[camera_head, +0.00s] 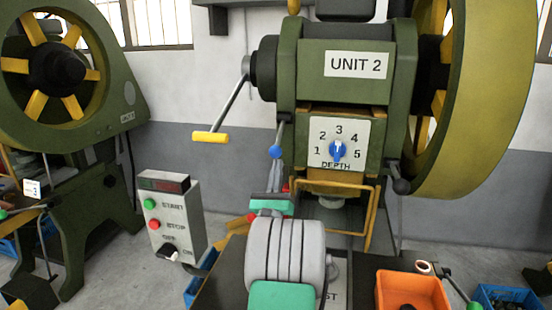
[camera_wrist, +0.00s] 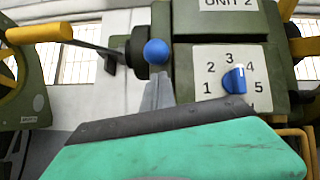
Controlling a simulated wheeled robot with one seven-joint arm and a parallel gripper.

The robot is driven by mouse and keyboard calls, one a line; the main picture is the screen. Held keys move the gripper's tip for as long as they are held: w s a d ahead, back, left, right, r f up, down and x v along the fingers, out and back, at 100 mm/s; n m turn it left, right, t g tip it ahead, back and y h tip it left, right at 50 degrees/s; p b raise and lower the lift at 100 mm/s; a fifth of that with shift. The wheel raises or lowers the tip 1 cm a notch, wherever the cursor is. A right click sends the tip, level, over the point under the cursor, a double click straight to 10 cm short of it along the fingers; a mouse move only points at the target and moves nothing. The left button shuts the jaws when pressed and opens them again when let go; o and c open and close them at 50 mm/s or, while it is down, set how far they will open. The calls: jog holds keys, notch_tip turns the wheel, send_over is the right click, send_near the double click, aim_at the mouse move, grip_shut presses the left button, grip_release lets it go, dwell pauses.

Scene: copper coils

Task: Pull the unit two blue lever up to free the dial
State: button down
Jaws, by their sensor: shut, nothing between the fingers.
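The unit two lever shows as a blue ball knob (camera_head: 276,152) on a thin dark stem, which hangs down from the left side of the green press. The ball also shows in the wrist view (camera_wrist: 156,51). My gripper (camera_head: 275,180) is shut and empty, with its grey fingertips just below the ball.
A yellow-handled crank (camera_head: 211,138) juts out left of the lever. A yellow frame (camera_head: 368,215) stands below the dial. A START/STOP control box (camera_head: 172,215) is at lower left, and an orange bin (camera_head: 412,291) at lower right.

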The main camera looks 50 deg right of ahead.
jog(key=shift+a+r, duration=0.1)
jog(key=shift+r, duration=0.2)
jog(key=p, duration=0.1)
jog(key=r+p, duration=0.1)
jog(key=a+r+p, duration=0.1)
jog(key=p, duration=0.1)
jog(key=shift+s+a+g+y, duration=0.1)
jog(key=shift+s+g+y, duration=0.2)
jog(key=shift+g, duration=0.1)
jog(key=s+a+f+b, duration=0.4)
jog(key=a+f+b, duration=0.2)
jog(key=f+b, duration=0.3)
jog(key=shift+a+f+b, duration=0.15)
jog(key=shift+f+b, duration=0.15)
